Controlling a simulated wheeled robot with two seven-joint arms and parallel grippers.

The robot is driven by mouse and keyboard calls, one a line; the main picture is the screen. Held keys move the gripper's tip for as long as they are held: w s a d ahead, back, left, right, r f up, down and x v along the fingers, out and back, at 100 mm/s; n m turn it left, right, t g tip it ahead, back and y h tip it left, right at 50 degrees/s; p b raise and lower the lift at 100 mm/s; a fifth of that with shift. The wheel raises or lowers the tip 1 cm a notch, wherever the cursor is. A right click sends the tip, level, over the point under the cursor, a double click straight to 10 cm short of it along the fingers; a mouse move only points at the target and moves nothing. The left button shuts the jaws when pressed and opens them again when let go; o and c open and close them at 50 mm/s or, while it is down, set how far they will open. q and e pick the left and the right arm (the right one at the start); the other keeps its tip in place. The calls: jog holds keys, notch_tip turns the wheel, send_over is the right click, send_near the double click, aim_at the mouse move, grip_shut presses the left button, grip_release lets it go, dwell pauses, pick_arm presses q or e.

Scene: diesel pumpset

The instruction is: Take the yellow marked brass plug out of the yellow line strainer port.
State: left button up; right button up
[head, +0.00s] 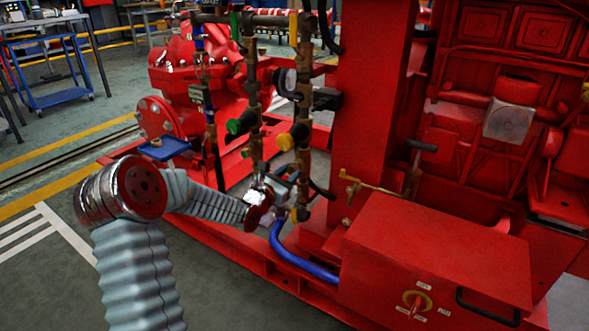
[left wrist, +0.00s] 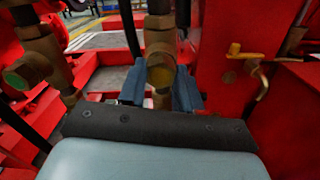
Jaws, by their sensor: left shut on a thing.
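The yellow line strainer (head: 292,137) is a brass body with a yellow end on the right vertical pipe in the head view. My left gripper (head: 285,187) is low beside that pipe, below the strainer's yellow end. In the left wrist view its blue-grey fingers stand either side of a small brass piece (left wrist: 161,99), which seems to be the plug. The gripper is shut on it. The strainer branch partly hides the grip, and I cannot tell whether the plug is seated. My right gripper is not in view.
The green-capped strainer (head: 240,122) stands close on the left pipe. A blue hose (head: 300,255) runs below my gripper. A red box (head: 435,255) and a brass lever valve (head: 365,184) are to the right. A blue tray (head: 164,149) is at left.

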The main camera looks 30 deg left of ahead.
pick_arm(q)
grip_shut()
jog(key=shift+s+a, duration=0.1)
jog(key=shift+s, duration=0.85)
jog(key=s+p, duration=0.1)
jog(key=s, duration=0.4)
jog(key=shift+a+p, duration=0.15)
jog(key=shift+p, duration=0.25)
jog(key=shift+f, duration=0.1)
dwell(0.4)
